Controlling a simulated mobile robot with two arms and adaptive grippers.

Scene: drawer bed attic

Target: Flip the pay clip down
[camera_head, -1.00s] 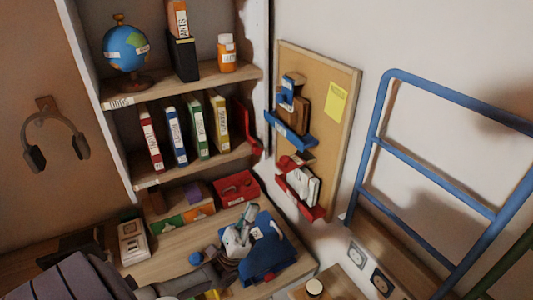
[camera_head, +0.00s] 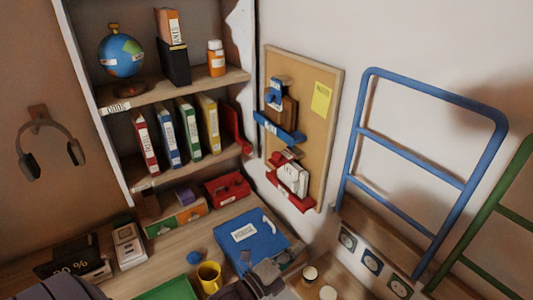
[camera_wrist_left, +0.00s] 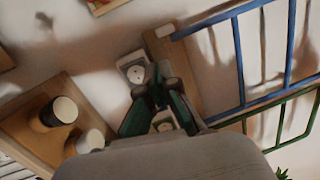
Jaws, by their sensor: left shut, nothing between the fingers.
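A corkboard (camera_head: 333,105) hangs on the wall right of the shelves. It carries a blue holder (camera_head: 279,128) with a blue clip (camera_head: 273,95) above, and a red holder (camera_head: 289,191) with pale papers below. A small red clip part (camera_head: 285,155) sits over the papers. The labels are too small to tell which clip is pay. My left gripper (camera_head: 265,273) is low in the head view, below the corkboard and in front of the blue box. In the left wrist view its dark fingers (camera_wrist_left: 158,85) are shut and empty, before the wall sockets. My right gripper is not in view.
A blue box (camera_head: 250,235) and a yellow mug (camera_head: 208,278) stand on the desk. A blue ladder-like rail (camera_head: 415,165) is right of the corkboard. Wall sockets (camera_head: 371,261) are below it. Jars (camera_wrist_left: 64,109) stand on a wooden surface in the wrist view.

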